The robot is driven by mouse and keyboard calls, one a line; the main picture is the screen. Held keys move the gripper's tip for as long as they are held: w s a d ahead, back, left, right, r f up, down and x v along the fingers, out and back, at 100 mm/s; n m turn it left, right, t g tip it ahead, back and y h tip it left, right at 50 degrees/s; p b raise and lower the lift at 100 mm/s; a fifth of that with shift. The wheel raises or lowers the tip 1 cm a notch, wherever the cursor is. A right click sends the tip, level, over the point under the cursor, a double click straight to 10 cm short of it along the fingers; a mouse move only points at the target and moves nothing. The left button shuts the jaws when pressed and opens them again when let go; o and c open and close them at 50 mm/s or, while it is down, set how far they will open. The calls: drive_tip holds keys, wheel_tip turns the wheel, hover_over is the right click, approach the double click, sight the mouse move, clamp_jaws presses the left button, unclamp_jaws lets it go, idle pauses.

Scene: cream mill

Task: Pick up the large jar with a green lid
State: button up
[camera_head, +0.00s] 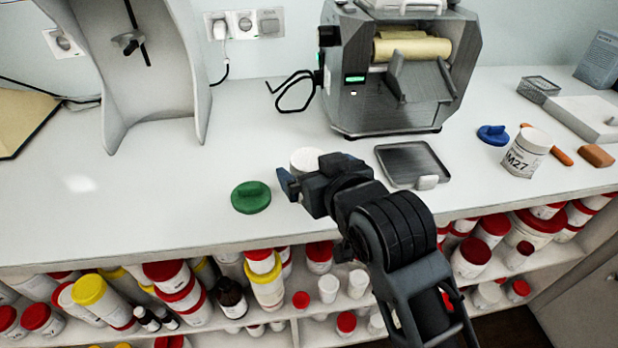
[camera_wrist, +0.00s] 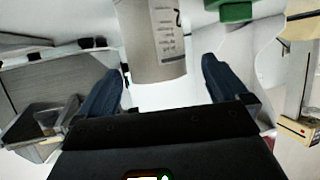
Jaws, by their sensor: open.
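A green lid-like piece with a raised grip (camera_head: 251,197) lies on the counter, left of my gripper (camera_head: 302,176). A white jar (camera_head: 307,157) stands just behind my gripper, which hides most of it; only its pale top shows. In the wrist view, a pale jar with a printed label (camera_wrist: 155,40) stands ahead, between the lines of my open fingers (camera_wrist: 160,72), its far end cut off by the frame. I cannot tell whether the fingers touch it. A green piece (camera_wrist: 236,11) shows beyond it to the right. No green lid is visible on the jar.
A grey mill (camera_head: 395,80) stands behind, with a metal tray (camera_head: 412,162) in front. A white jar marked M27 (camera_head: 525,155) and a blue lid-like piece (camera_head: 493,134) are at right. A shelf below (camera_head: 325,312) holds many jars.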

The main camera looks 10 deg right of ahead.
sight(302, 159)
drive_tip(key=x, duration=0.4)
drive_tip(key=shift+w+d+f, duration=0.1)
drive_tip(key=shift+w, duration=0.1)
drive_tip(key=c, duration=1)
